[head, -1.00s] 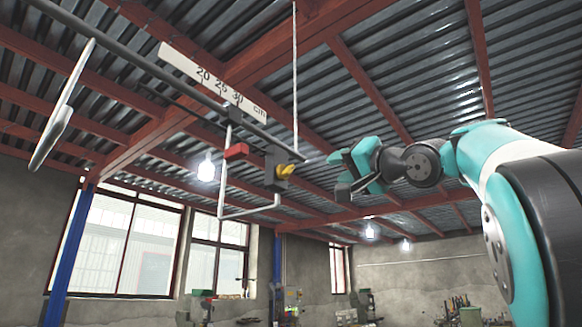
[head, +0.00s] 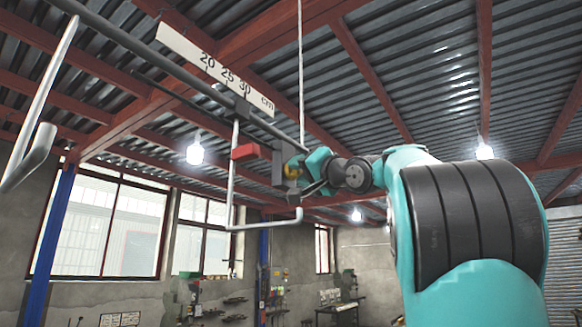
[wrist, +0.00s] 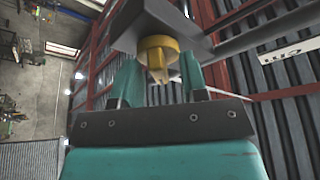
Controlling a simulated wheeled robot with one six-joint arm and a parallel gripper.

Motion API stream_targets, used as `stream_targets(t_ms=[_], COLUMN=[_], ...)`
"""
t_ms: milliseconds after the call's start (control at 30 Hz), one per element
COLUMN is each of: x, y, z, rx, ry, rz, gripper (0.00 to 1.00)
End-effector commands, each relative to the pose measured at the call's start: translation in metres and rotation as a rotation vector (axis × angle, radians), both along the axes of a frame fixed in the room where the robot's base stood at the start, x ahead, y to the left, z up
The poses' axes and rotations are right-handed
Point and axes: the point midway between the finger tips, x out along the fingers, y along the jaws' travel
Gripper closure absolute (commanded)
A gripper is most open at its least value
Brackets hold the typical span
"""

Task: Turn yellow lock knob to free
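The yellow lock knob (head: 291,171) sits on a dark grey block (head: 279,158) on the overhead bar. In the wrist view the knob (wrist: 158,50) has a round body and a narrow grip that points toward my gripper. My gripper (head: 303,173) is at the knob in the head view and partly covers it. In the wrist view my gripper (wrist: 160,75) has a finger on each side of the knob's grip, with gaps between. It is open and not closed on the knob.
A dark overhead bar (head: 140,52) carries a white scale plate (head: 190,52) marked in cm. A red block (head: 244,152) and a thin bent grey rod (head: 231,190) hang beside the knob's block. A grey handle (head: 30,160) hangs at the far left. Space below is clear.

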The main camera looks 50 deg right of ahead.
Motion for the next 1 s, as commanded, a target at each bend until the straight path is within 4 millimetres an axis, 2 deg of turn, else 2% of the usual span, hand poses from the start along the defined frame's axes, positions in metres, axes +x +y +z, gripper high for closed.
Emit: stream_targets(t_ms=[233,400,767,1000], x=[-0.0013,-0.0009,0.0002,0.0006], y=[-0.0027,-0.002,-0.0014,-0.0022], z=[-0.0003,-0.0003,-0.0029,-0.006], rx=[0.0,0.0,-0.03,-0.158], ry=[0.0,0.0,-0.001,-0.01], rz=[-0.005,-0.004,-0.001,0.001], gripper=[0.6,0.99,1.0,1.0])
